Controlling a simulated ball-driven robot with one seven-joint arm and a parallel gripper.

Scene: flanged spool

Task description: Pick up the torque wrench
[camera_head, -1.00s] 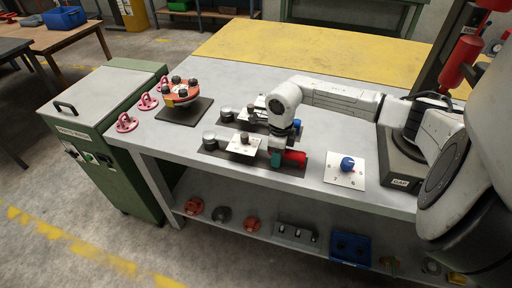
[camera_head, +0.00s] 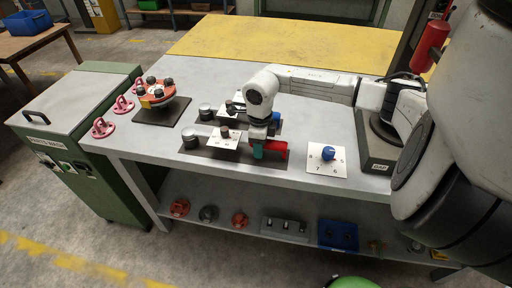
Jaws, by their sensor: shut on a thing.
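My gripper (camera_head: 259,147) points down at the front of the bench, at the right end of a dark mat. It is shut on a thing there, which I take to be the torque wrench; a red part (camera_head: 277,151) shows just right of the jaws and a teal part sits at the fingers. The arm and jaws hide most of the held thing, and I cannot tell whether it is clear of the mat. The flanged spool (camera_head: 158,91), orange-red with several black knobs, stands on a dark pad at the back left.
Left of my gripper are a white plate (camera_head: 222,146) with a dark knob and a grey cylinder (camera_head: 190,138). A similar row lies behind. A white numbered card with a blue knob (camera_head: 328,153) is to the right. Pink-red lifting eyes (camera_head: 103,128) stand left. The yellow surface (camera_head: 270,42) behind is clear.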

